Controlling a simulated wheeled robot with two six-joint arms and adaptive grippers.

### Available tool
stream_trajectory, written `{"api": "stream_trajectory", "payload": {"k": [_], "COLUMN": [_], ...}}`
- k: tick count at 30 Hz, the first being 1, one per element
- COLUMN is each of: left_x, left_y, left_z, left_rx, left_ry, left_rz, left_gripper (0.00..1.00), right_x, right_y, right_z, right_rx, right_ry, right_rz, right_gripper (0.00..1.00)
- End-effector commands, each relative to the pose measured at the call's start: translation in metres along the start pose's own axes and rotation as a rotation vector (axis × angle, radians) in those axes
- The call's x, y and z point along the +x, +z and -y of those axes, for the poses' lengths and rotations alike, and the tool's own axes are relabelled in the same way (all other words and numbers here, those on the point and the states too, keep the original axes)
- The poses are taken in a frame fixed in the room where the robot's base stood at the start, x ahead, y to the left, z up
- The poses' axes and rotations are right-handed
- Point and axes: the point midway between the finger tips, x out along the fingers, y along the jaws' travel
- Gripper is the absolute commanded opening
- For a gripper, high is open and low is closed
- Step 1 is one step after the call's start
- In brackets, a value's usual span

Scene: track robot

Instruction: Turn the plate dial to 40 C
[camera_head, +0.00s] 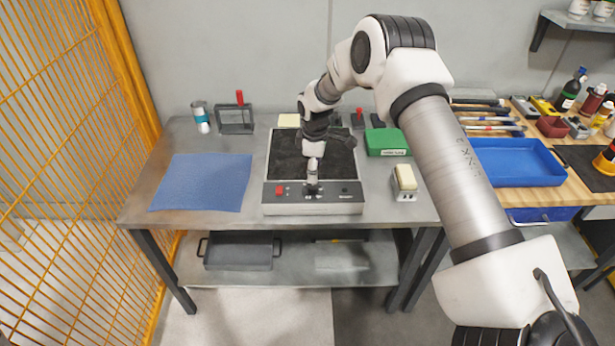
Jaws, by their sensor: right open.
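The hot plate (283,165) stands on the grey bench, with a dark top and a light grey front panel. The panel carries a red button (280,190) at its left and a small dark knob (345,190) at its right. My right gripper (312,185) points down over the middle of the front panel, its fingers at or just above it. It is open. The gripper hides the middle of the panel, so the dial and its setting cannot be read, and I cannot tell whether the fingers touch it. My left gripper is not in view.
A blue mat (202,182) lies left of the plate. A green box (387,142) and a sponge-topped block (404,182) are to its right. A can (201,116) and a frame holder (235,120) stand at the back left. A blue tray (518,162) is on the wooden bench.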

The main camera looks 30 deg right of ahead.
Motion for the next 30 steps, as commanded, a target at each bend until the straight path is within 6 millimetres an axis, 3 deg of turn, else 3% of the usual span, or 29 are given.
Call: {"api": "stream_trajectory", "payload": {"k": [9,18,19,21,24,30], "left_x": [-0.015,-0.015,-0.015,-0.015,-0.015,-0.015], "left_y": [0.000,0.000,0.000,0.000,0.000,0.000], "left_z": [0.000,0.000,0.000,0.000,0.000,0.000], "left_rx": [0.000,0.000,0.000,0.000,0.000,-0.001], "left_ry": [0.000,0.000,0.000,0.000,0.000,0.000], "left_rz": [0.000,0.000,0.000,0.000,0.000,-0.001], "left_gripper": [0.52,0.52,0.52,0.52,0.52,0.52], "right_x": [0.057,0.067,0.067,0.067,0.067,0.068], "right_y": [0.000,-0.001,-0.001,-0.001,-0.001,-0.001], "right_z": [0.001,0.001,0.001,0.002,0.002,0.002], "right_rx": [0.001,0.002,0.002,0.002,0.002,0.004], "right_ry": [-0.001,0.000,0.000,0.000,0.000,-0.001], "right_rz": [0.001,-0.001,-0.001,-0.001,-0.001,0.000], "right_gripper": [0.57,0.57,0.53,0.29,0.00,0.00]}}
